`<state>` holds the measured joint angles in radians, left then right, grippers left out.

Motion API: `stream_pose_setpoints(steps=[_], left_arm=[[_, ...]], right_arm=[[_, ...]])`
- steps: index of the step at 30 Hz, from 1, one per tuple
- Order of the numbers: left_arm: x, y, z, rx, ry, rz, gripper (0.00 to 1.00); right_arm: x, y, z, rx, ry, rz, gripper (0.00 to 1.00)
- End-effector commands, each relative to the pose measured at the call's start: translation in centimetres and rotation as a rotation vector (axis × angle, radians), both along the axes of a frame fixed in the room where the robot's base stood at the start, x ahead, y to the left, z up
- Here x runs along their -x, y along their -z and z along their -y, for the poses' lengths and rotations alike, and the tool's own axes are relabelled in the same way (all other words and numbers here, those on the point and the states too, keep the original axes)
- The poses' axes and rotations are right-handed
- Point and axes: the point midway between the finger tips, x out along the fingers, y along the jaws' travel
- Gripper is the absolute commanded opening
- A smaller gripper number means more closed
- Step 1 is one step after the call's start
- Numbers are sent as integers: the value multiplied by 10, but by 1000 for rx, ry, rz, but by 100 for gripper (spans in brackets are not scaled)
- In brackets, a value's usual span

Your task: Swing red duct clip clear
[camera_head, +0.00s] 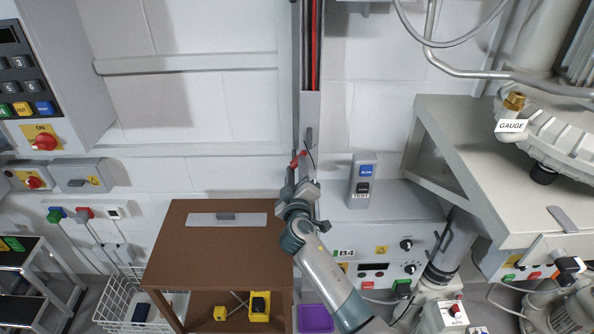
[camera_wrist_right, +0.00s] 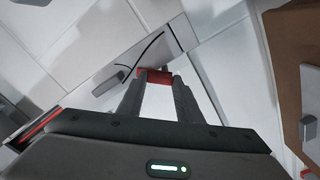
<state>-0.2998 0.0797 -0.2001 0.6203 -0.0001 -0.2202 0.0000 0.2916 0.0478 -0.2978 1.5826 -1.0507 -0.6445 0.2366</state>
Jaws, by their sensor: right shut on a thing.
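The red duct clip (camera_head: 299,158) is at the lower part of the grey vertical duct (camera_head: 309,112), small in the head view. In the right wrist view the red clip (camera_wrist_right: 153,75) sits between the fingertips of my right gripper (camera_wrist_right: 154,82). My right gripper (camera_head: 300,178) reaches up to the duct from below and is shut on the clip. The duct's grey cover, with a small handle and a thin black cable, lies just beyond the fingers in the wrist view. Black and red cables (camera_head: 314,50) show in the open duct above. My left gripper is not in view.
A brown wooden cabinet (camera_head: 172,262) stands to the left of my right arm. A blue-labelled control box (camera_head: 362,180) and a grey panel unit (camera_head: 385,205) are to the right. A white wire basket (camera_head: 112,312) is at lower left. The wall left of the duct has a grey rail.

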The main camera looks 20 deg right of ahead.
Motion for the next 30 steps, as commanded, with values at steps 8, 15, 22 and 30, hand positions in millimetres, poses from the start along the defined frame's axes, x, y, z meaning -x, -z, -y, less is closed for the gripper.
stream_pose_setpoints(steps=[8,15,22,30], left_arm=[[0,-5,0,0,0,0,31],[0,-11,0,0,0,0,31],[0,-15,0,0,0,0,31],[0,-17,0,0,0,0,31]], right_arm=[[-1,-3,-3,252,-1,-72,10],[-1,-3,-5,460,-1,-131,10],[-2,-3,-6,608,-1,-174,10],[-2,-2,-7,688,-2,-196,10]])
